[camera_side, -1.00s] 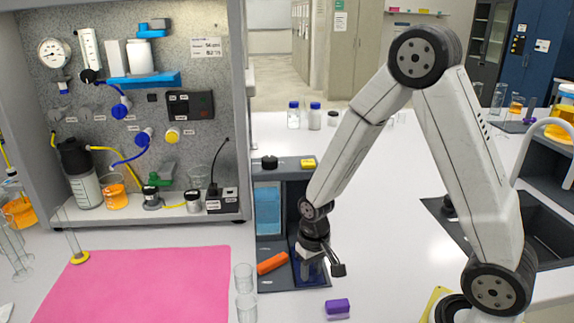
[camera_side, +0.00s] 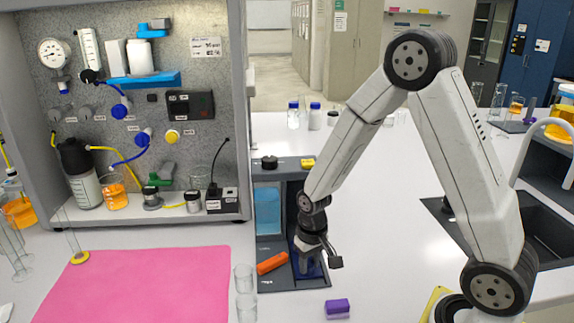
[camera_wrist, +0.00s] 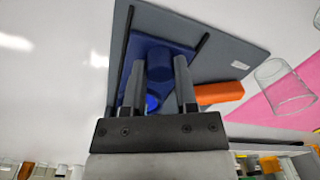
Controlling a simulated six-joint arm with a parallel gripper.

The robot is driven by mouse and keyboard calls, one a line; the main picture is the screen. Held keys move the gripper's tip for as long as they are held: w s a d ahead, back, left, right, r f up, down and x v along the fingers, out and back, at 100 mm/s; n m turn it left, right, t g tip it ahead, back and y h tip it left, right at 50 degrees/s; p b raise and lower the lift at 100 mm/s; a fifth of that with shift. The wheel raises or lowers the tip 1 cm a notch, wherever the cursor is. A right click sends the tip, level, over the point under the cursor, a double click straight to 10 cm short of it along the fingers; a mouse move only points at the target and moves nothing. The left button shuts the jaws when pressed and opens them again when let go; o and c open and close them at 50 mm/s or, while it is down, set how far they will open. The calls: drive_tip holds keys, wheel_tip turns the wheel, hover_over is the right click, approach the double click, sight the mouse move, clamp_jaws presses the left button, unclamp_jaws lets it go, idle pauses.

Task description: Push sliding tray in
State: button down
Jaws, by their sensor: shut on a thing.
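The sliding tray is a dark blue plate (camera_wrist: 138,48) between two black rails on a grey base, with an upright blue knob (camera_wrist: 160,62) on it. My gripper (camera_side: 308,264) points down over the tray at the right part of the base, in front of the grey rig. In the wrist view its two fingers stand on either side of the blue knob, and it is shut on it. In the side view the fingers hide most of the knob and part of the tray.
An orange block (camera_side: 272,263) lies on the base just left of my gripper. Glass beakers (camera_side: 245,290) stand left of the base, beside a pink mat (camera_side: 140,285). A purple block (camera_side: 338,307) lies in front.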

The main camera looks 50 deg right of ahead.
drive_tip(key=shift+w+d, duration=3.3)
drive_tip(key=shift+w, duration=0.05)
drive_tip(key=shift+c, duration=1.9)
unclamp_jaws()
drive_tip(key=shift+r, duration=0.15)
